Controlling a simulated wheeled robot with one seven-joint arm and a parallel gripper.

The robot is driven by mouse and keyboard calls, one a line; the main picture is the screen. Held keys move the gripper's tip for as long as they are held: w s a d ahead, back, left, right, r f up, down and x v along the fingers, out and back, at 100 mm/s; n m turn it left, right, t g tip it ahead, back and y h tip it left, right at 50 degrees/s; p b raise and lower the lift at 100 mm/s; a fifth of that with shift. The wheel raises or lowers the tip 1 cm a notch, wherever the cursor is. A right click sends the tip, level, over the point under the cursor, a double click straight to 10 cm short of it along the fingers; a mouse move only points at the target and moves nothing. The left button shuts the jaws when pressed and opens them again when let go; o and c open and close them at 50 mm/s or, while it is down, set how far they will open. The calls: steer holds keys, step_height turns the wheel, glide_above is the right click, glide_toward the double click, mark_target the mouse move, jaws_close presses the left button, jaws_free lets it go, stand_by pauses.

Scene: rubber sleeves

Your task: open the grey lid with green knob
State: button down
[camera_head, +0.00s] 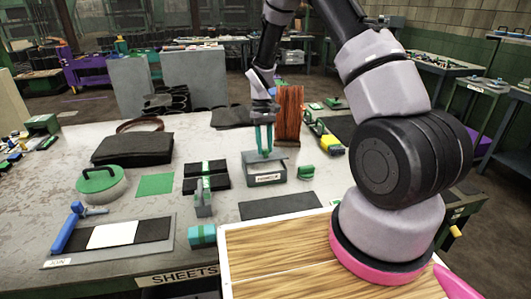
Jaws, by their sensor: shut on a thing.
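A small grey box (265,177) with a white label on its front stands near the middle of the table. Its grey lid (281,156) shows on top, and I see no clear gap under it. My gripper (264,151) points down over the lid, with narrow green parts reaching to its top. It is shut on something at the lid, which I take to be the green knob. The knob itself is too small and covered to make out.
A copper-coloured bundle (289,113) stands close behind. A dark mat (280,206) lies bare in front.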

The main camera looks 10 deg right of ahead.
steer(key=w+r+g, duration=0.1)
steer(key=w, duration=0.1)
steer(key=w+r+g, duration=0.2)
steer(key=shift+r, duration=0.25)
steer(key=w+r, duration=0.1)
steer(key=w, duration=0.5)
steer(key=shift+r, duration=0.2)
steer(key=c, duration=0.5)
jaws_free()
steer(key=shift+c, duration=0.2)
steer(key=shift+r, duration=0.1)
steer(key=v, duration=1)
steer(key=shift+w+r, duration=0.15)
steer(key=shift+r, duration=0.15)
